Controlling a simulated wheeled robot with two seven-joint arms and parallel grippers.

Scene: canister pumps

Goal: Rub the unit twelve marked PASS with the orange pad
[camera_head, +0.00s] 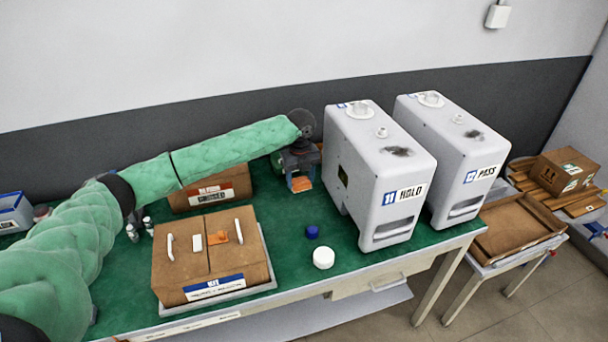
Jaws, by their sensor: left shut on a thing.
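Two white canister pump units stand side by side on the green table (290,265). The nearer one is marked 11 HOLD (375,165). The one to its right is marked PASS (460,150), with a blue number tag that looks like 12. Each has a dark smudge on its top; the PASS unit's smudge (474,134) is towards its right side. My left gripper (300,180) is shut on the orange pad (301,184), held to the left of the HOLD unit and apart from it. The HOLD unit stands between my left gripper and the PASS unit. My right gripper is not in view.
A brown two-lid box (212,262) with an orange piece on top sits at front left. Another box (235,184) is behind my arm. A blue cap (312,232) and a white cap (323,258) lie before the HOLD unit. A side table with a brown tray (515,232) stands right.

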